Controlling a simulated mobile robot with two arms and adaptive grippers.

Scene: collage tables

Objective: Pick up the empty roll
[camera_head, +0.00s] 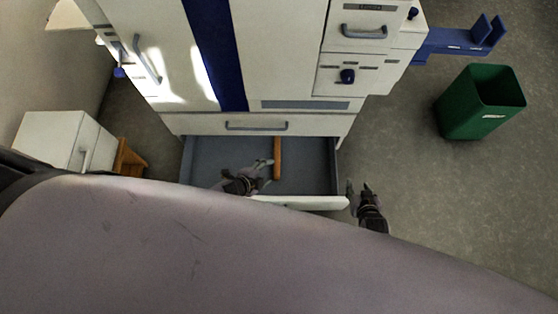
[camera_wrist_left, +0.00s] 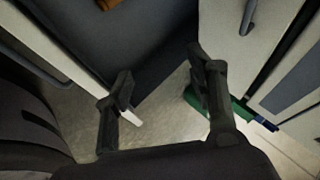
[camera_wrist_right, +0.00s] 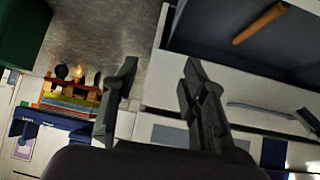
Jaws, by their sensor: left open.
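The empty roll is a brown tube (camera_head: 277,158) lying in the open grey-lined drawer (camera_head: 215,160). The roll shows whole in the right wrist view (camera_wrist_right: 260,23), and only its end shows at the top of the left wrist view (camera_wrist_left: 108,4). My left gripper (camera_head: 267,172) is over the drawer, close to the roll's left side in the head view. Its fingers are apart and empty in the left wrist view (camera_wrist_left: 160,75). My right gripper (camera_head: 358,188) is outside the drawer, past its right front corner. Its fingers are apart with nothing between them (camera_wrist_right: 158,80).
The drawer's white front (camera_head: 310,202) and side walls surround the roll. The white machine (camera_head: 285,60) stands behind. A green bin (camera_head: 482,102) stands on the floor at right, with free floor around it. A small white cabinet (camera_head: 50,135) is at left.

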